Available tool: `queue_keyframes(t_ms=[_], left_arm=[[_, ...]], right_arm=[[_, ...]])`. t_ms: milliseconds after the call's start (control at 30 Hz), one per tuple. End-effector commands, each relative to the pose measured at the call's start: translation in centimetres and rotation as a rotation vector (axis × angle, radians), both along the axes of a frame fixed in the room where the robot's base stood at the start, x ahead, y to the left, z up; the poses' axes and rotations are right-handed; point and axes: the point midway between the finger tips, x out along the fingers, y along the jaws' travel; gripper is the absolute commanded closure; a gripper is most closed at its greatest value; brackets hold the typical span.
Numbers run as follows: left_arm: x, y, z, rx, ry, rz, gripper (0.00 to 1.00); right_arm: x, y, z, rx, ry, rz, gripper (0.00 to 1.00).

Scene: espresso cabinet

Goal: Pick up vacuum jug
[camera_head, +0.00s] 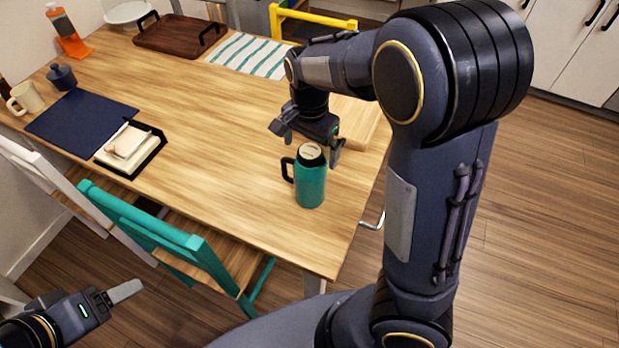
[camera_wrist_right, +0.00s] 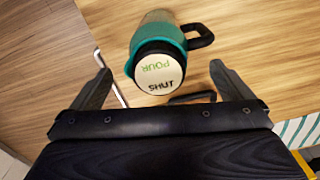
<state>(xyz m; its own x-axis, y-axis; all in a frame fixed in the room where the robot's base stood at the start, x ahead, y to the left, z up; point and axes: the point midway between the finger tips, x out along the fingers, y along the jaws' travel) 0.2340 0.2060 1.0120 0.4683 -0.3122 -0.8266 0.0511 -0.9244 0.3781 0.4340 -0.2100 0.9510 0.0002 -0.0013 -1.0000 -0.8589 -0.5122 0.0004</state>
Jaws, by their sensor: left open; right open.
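The vacuum jug (camera_head: 311,184) is teal with a black handle on its left side in the head view and a pale lid disc. It stands upright on the wooden table near the table's right end. In the right wrist view the jug (camera_wrist_right: 158,62) shows its lid marked POUR and SHUT, ahead of the fingers. My right gripper (camera_head: 307,143) is open above and just behind the jug, its fingers apart, with nothing between them. It also shows in the right wrist view (camera_wrist_right: 160,88). My left gripper (camera_head: 122,296) is at the lower left, away from the table, open and empty.
A wooden board (camera_head: 357,122) lies behind the jug. A dark blue mat (camera_head: 80,115), a black tray (camera_head: 150,158) with pale items, and a cream mug (camera_head: 24,99) are at the left. A teal chair (camera_head: 200,255) stands at the front edge. The table's middle is clear.

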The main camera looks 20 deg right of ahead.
Motion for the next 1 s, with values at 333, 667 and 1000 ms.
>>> queue_keyframes(t_ms=[333, 667, 1000], left_arm=[[0.0, 0.0, -0.4, 0.000, 0.000, 0.000, 0.28], [0.0, 0.0, -0.3, 0.000, 0.000, 0.000, 0.28], [0.0, 0.0, -0.3, 0.000, 0.000, 0.000, 0.28]], right_arm=[[-0.3, 0.2, -4.2, 0.001, 0.002, 0.000, 0.01], [-0.3, 0.2, -4.2, 0.002, 0.000, 0.001, 0.15], [-0.3, 0.2, -4.2, 0.002, 0.001, 0.001, 0.60]])
